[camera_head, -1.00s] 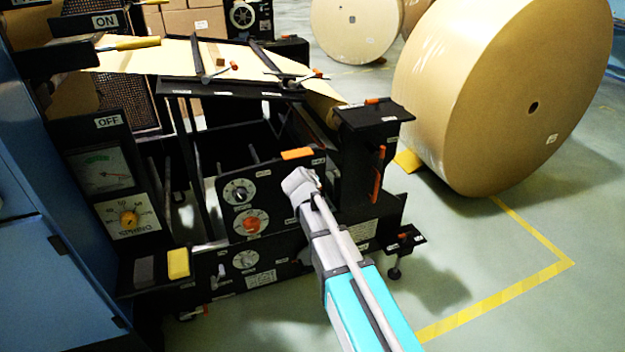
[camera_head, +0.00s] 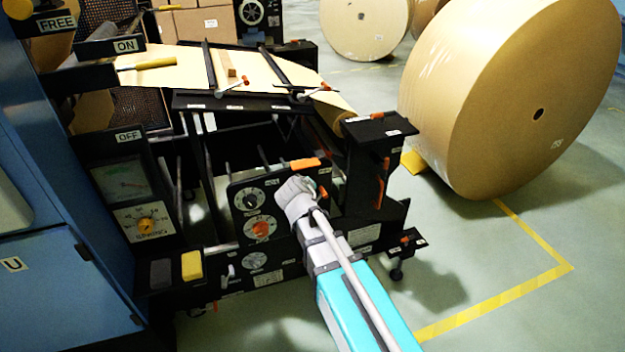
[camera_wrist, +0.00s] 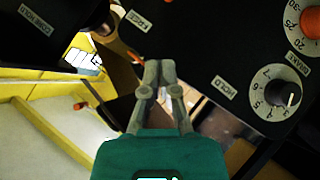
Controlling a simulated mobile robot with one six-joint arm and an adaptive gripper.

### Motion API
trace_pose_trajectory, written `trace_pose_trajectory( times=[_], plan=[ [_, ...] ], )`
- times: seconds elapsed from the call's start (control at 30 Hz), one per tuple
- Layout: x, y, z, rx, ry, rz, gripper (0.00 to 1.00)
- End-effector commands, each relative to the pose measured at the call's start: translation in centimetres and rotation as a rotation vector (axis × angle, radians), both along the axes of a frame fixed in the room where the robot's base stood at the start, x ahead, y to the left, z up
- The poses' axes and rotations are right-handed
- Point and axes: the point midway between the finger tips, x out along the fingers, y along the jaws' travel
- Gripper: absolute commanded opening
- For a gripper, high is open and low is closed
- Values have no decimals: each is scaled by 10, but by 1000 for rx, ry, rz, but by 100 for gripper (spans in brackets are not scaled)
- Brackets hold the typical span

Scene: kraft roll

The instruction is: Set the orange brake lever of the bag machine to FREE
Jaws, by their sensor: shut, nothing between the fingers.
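The bag machine's black dial panel (camera_head: 285,236) stands in the middle of the head view. My gripper (camera_head: 292,188) is in front of its right part, beside the dials. In the wrist view my gripper (camera_wrist: 159,68) is shut and empty, its fingertips together between a HOLD label (camera_wrist: 223,88) and a label that seems to read FREE (camera_wrist: 138,20). A small orange piece (camera_head: 322,191) shows just right of the gripper in the head view. I cannot tell whether it is the brake lever; the gripper may hide part of it. Contact is not clear.
An orange knob (camera_head: 260,228) and a white-dial knob (camera_head: 250,200) sit left of the gripper. An orange handle (camera_head: 305,163) is above it, an upright orange lever (camera_head: 380,192) on the right post. A large kraft roll (camera_head: 500,100) stands right. Floor at lower right is clear.

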Motion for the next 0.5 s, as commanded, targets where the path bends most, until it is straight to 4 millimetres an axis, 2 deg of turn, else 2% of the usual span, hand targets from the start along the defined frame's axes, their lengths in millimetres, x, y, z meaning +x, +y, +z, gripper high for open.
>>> trace_pose_trajectory(
  times=[0.17, 0.5],
  plan=[
    [-8, 1, 7, 1, 0, -1, 0],
    [-9, 1, 7, 0, 0, -2, 0]
  ],
)
